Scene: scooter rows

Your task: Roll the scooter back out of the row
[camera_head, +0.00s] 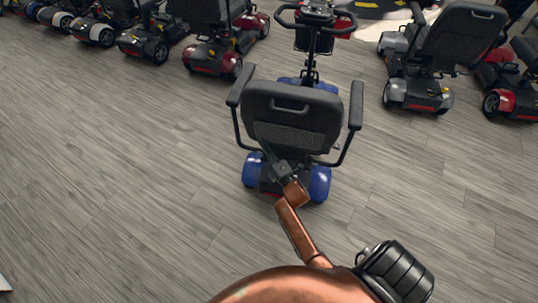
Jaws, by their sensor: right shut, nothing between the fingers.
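The scooter, with a black seat (291,118) and blue rear fenders (320,183), stands upright in the middle of the view, its back toward me. Its tiller and front basket (338,24) show beyond the seat. My right gripper (280,167) is shut and empty, at the lower edge of the seat back, between the rear wheels. I cannot tell whether it touches the scooter. My copper right arm reaches up to it from the bottom of the view and hides part of the scooter's rear. My left gripper is not in view.
A grey scooter (419,94) and a red one (511,104) stand to the right. A red scooter (212,57) and several others stand in a row at the back left. Grey plank floor (120,170) is clear to the left and right of the blue scooter.

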